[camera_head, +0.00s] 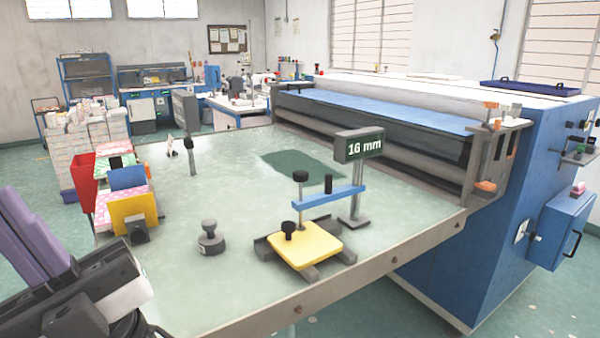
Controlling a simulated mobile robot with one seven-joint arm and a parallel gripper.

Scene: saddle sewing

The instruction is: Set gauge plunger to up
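The gauge stands at the front right of the pale green table (200,270). It has a yellow plate (308,248), a blue crossbar (330,196) and a grey post with a dark display (358,146) reading "16 mm". A thin upright rod (301,205) with a black knob rises from the plate past the bar's left end. It looks like the plunger, but I cannot be sure. A black peg (328,184) stands on the bar, and a black knob (288,230) sits on the plate. My gripper (22,232), with purple fingers, is at the left edge, well away from the gauge. Its opening is unclear.
A grey knobbed weight (211,238) stands left of the gauge. Colored bins (130,205) sit at the table's left edge, with a small dark post (191,155) behind. A large blue roller machine (500,220) borders the right. The table's middle is mostly clear.

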